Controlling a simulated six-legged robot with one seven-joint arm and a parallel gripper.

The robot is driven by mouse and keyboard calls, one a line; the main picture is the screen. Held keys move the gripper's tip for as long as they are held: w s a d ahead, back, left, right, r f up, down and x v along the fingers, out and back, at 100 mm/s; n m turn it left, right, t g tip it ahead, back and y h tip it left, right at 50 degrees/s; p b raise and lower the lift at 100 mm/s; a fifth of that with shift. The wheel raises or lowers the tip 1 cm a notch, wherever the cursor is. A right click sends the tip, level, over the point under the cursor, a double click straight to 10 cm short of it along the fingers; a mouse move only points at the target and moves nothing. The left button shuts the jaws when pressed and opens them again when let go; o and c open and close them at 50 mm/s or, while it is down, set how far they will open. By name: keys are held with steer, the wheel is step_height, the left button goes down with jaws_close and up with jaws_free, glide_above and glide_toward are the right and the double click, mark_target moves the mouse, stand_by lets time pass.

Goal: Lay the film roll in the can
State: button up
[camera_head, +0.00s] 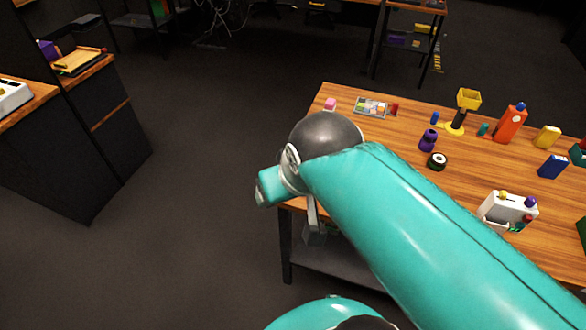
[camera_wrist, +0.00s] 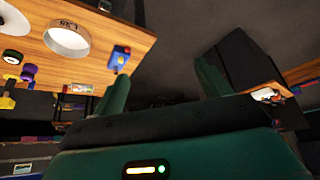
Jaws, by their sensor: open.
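A white round open can (camera_wrist: 66,40) with dark lettering on its rim is on the wooden table in the wrist view; my arm seems to hide it in the head view. A small black roll with a pale centre, apparently the film roll (camera_head: 437,161), lies on the table right of my arm. It also shows at the left edge of the wrist view (camera_wrist: 12,57), apart from the can. My gripper (camera_wrist: 158,88) has its two green fingers spread wide with nothing between them. In the head view its fingers are not clear.
A purple knobbed piece (camera_head: 428,140) stands just behind the roll. A white box with coloured knobs (camera_head: 508,211) is near the front right. A blue block with a red knob (camera_wrist: 120,58) stands near the can. An orange bottle-like object (camera_head: 510,124) is further back.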

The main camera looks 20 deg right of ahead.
steer(key=w+d+m+g+h, duration=0.1)
steer(key=w+d+m+h, duration=0.2)
steer(key=w+d, duration=0.65)
steer(key=m+g+h, duration=0.1)
steer(key=m+g, duration=0.2)
steer(key=m, duration=0.8)
glide_above(440, 158)
steer(key=s+a, duration=0.2)
steer(key=a, duration=0.2)
steer(key=f, duration=2.4)
steer(key=shift+w+d+f, duration=0.15)
steer(key=shift+w+d, duration=0.1)
steer(key=shift+d+x, duration=0.15)
steer(key=shift+x, duration=1.3)
steer(key=shift+d+x, duration=0.1)
steer(key=shift+x, duration=1.35)
steer(key=shift+w, duration=0.15)
steer(key=c, duration=1.2)
steer(key=shift+o, duration=0.2)
steer(key=shift+n, duration=0.3)
